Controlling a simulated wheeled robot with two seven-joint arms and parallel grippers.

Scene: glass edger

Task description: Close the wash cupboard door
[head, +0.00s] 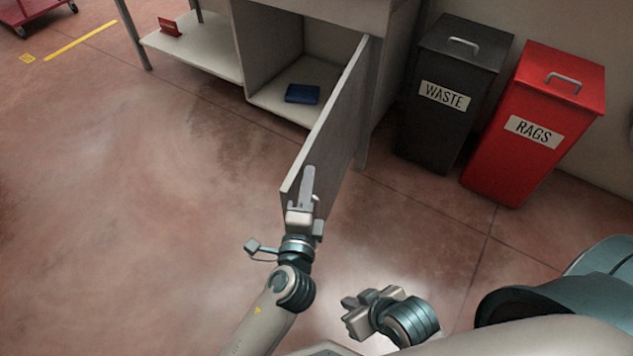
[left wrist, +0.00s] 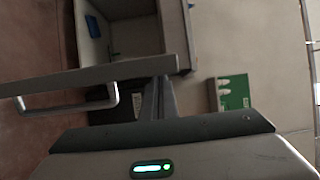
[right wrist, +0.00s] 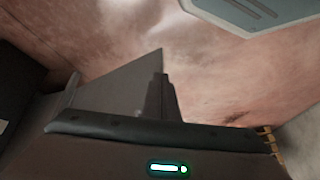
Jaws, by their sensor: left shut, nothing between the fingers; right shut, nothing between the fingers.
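The wash cupboard door (head: 332,125) stands wide open, swung out toward me from the cupboard's right side. In the left wrist view, the door's edge (left wrist: 110,72) crosses the picture, with its bar handle (left wrist: 75,108) on the outer face. My left gripper (head: 308,172) is shut and empty near the door's free end. Its fingers in the left wrist view (left wrist: 158,98) lie on the handle side, beside the handle rather than around it. I cannot tell whether they touch the door. My right gripper (head: 352,308) is shut and empty, low over the floor, apart from the door.
The cupboard (head: 272,50) holds a blue item (head: 302,94) on its floor. A low shelf (head: 205,52) with a red sign (head: 170,27) adjoins on the left. A black waste bin (head: 440,125) and a red rags bin (head: 520,165) stand right. The floor left of the door is clear.

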